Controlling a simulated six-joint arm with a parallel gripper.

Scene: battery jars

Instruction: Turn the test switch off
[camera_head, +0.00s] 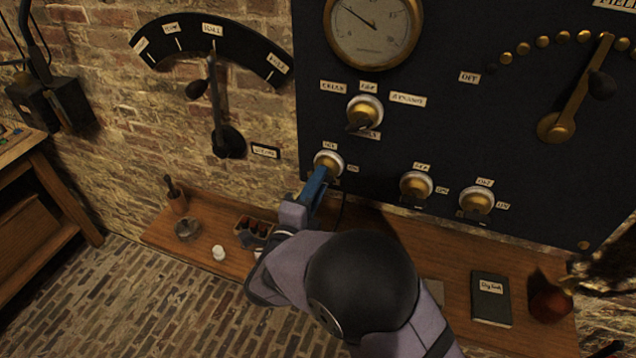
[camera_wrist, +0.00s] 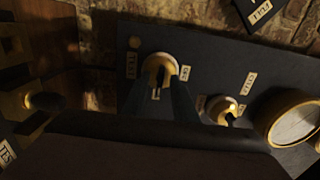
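A brass rotary switch (camera_head: 328,162) with a white rim and small labels is at the lower left of the dark panel. My gripper (camera_head: 318,178) is right at this switch, its blue fingers covering the switch's lower part. In the wrist view a brass switch (camera_wrist: 158,66) with a dark lever stands between the two spread fingertips of my gripper (camera_wrist: 158,92). I cannot tell whether the fingers touch it.
Two similar switches (camera_head: 416,186) (camera_head: 477,200) sit to the right, and a larger knob (camera_head: 364,112) above, under a round gauge (camera_head: 373,30).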

